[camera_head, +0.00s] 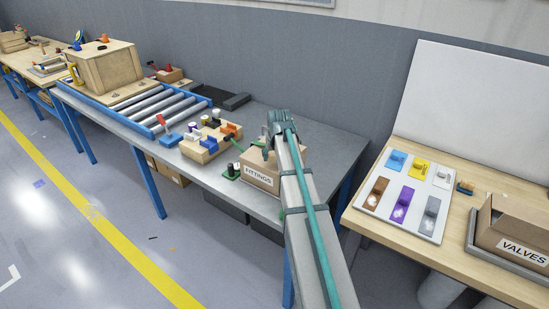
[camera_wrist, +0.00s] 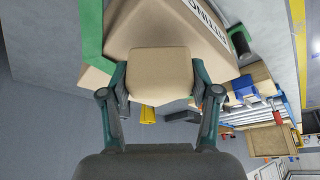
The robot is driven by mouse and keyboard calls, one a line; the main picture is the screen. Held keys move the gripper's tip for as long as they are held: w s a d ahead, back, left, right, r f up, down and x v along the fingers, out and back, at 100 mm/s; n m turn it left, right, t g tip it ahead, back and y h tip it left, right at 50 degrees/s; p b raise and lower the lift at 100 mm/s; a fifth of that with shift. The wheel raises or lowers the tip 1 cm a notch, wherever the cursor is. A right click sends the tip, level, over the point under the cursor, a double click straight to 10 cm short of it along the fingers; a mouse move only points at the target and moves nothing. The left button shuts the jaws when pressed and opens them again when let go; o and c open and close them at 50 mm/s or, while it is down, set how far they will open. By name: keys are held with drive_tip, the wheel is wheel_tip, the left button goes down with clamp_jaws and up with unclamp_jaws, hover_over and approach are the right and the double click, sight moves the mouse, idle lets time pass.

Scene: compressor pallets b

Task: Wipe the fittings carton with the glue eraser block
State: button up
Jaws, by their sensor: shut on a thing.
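The fittings carton (camera_head: 262,174), a brown box with a white FITTINGS label, stands on the grey bench at its right part. In the wrist view the carton (camera_wrist: 195,35) fills the top behind the held block, its label partly cut off. My gripper (camera_head: 270,146) is over the carton, and my arm hides the carton's right side. In the wrist view my gripper (camera_wrist: 161,82) is shut on a tan rounded block, the glue eraser block (camera_wrist: 158,72), with a finger on each side. The block overlaps the carton in that view; whether they touch I cannot tell.
Rollers (camera_head: 165,108) and a wooden crate (camera_head: 105,66) are farther left. On the right table are a white board (camera_head: 409,225) and the valves carton (camera_head: 515,232).

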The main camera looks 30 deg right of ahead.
drive_tip(key=shift+w+a+r+p, duration=0.1)
drive_tip(key=shift+r+p, duration=0.1)
drive_tip(key=shift+r, duration=0.3)
drive_tip(key=shift+w+a+r+p, duration=0.1)
drive_tip(key=shift+r+p, duration=0.1)
drive_tip(key=shift+r, duration=0.25)
drive_tip(key=shift+d+r+p, duration=0.1)
drive_tip(key=shift+r+p, duration=1.05)
drive_tip(key=shift+r, duration=1.05)
drive_tip(key=shift+f, duration=0.15)
